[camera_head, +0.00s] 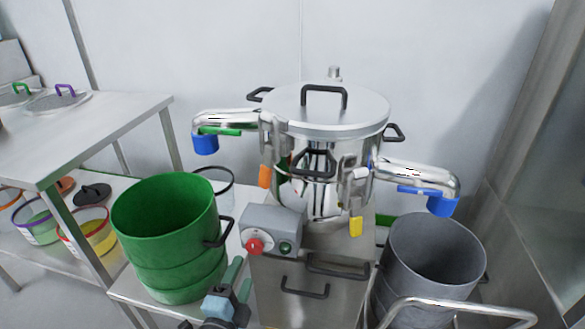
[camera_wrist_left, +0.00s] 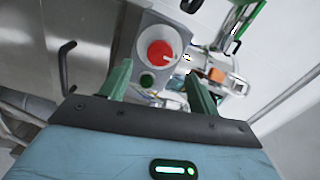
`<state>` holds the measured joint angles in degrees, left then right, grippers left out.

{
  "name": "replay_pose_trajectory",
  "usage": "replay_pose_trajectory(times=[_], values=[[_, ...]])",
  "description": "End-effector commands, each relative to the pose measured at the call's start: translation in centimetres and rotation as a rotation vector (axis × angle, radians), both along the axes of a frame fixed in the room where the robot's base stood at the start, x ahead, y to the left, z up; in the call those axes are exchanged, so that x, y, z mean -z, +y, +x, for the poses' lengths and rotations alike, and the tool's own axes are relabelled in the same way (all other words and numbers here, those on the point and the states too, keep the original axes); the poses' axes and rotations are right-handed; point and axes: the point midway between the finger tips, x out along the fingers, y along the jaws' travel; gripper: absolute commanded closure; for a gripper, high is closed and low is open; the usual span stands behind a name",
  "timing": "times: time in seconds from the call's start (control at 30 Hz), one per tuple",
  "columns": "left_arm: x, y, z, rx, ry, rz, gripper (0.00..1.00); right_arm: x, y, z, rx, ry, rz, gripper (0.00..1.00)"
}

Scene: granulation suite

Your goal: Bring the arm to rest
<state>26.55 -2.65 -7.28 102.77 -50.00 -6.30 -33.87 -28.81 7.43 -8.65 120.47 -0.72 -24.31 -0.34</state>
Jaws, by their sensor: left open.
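My left gripper (camera_head: 238,280) shows at the bottom of the head view, below and just left of a grey control box (camera_head: 270,225). Its two green fingers are apart with nothing between them. In the left wrist view the same gripper (camera_wrist_left: 158,85) points at the box, with the red button (camera_wrist_left: 160,54) and a dark green button (camera_wrist_left: 147,80) ahead of and between its fingertips. The red button also shows in the head view (camera_head: 254,246). The fingers look apart from the box, though the exact gap cannot be told. My right gripper is in neither view.
A steel sieving machine (camera_head: 325,110) with two spouts stands behind the box. Stacked green tubs (camera_head: 165,215) stand close to the gripper's left. A grey bin (camera_head: 430,260) is at right, behind a metal rail (camera_head: 460,308). A steel table (camera_head: 100,125) is at left.

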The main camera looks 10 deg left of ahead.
Motion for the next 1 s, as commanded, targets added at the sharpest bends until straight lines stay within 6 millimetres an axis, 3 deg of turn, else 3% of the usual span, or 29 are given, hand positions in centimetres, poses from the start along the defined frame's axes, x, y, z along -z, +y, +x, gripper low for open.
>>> replay_pose_trajectory(times=[0.17, 0.27, 0.4, 0.6, 0.8, 1.0], values=[[2.5, 0.5, -2.4, -0.011, 0.070, -0.079, 0.39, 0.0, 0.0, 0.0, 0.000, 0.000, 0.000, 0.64], [6.0, 1.1, -6.1, -0.032, 0.171, -0.200, 0.39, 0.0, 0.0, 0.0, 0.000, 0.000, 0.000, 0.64], [11.0, 1.9, -13.1, -0.090, 0.350, -0.423, 0.39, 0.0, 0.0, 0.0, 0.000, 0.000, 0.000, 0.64], [16.2, 2.3, -24.2, -0.220, 0.605, -0.734, 0.39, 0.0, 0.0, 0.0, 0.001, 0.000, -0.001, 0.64], [18.4, 2.1, -33.7, -0.369, 0.810, -0.980, 0.39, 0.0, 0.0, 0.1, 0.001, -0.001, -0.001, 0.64], [18.8, 1.6, -41.0, -0.508, 0.961, -1.152, 0.39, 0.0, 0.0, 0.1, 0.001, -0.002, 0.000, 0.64]])
